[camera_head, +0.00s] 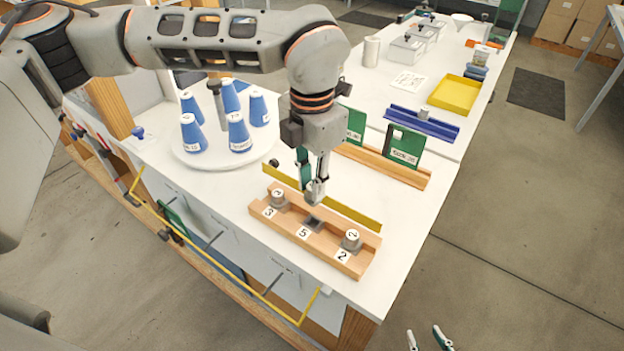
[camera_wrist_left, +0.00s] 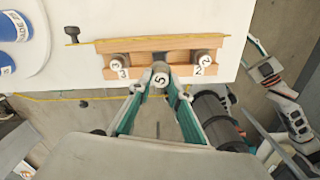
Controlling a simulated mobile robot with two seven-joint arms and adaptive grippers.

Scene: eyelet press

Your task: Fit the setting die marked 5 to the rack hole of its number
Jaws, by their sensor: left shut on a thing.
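The setting die marked 5 (camera_wrist_left: 161,79) is a grey cylinder with a white numbered top. My left gripper (camera_head: 316,188) is shut on it, and its fingers also show in the left wrist view (camera_wrist_left: 160,88). The wooden rack (camera_head: 279,226) has an empty grey-edged middle hole (camera_head: 313,223) labelled 5. The held die appears just above and behind this hole in the head view; the exact gap is unclear. Dies marked 3 (camera_head: 278,196) and 2 (camera_head: 351,239) stand in the rack's end holes. My right gripper (camera_head: 428,340) is empty and open, off the table.
A yellow strip (camera_head: 340,207) stands behind the rack. Blue cones (camera_head: 239,133) stand on a round white tray (camera_head: 185,157) at left. Green plates (camera_head: 404,147) stand in a wooden holder (camera_head: 385,166) farther back. The tabletop right of the rack is clear.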

